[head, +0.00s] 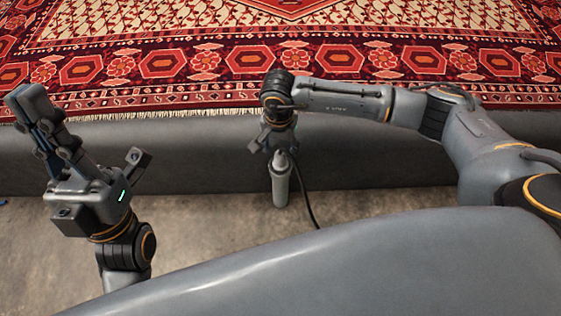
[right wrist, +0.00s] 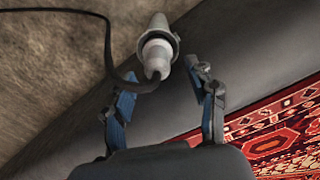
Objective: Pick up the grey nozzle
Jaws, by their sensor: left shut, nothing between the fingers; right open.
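The grey nozzle (head: 281,182) stands upright, a slim cylinder with a narrower top, in front of the dark ledge in the head view. In the right wrist view the nozzle (right wrist: 158,48) is seen nearly end-on, with a black hose at its near tip. My right gripper (head: 277,147) is just above the nozzle in the head view and partly hides its top. In the right wrist view my right gripper (right wrist: 163,88) is open, and the nozzle appears ahead between its fingertips. My left gripper (head: 30,103) is shut and empty, raised at the left, well away from the nozzle.
The black hose (head: 305,197) curves down to the right of the nozzle. The dark grey ledge (head: 190,150) runs behind, with a red patterned rug (head: 215,62) above it. Bare concrete floor (head: 200,240) lies in front of the ledge.

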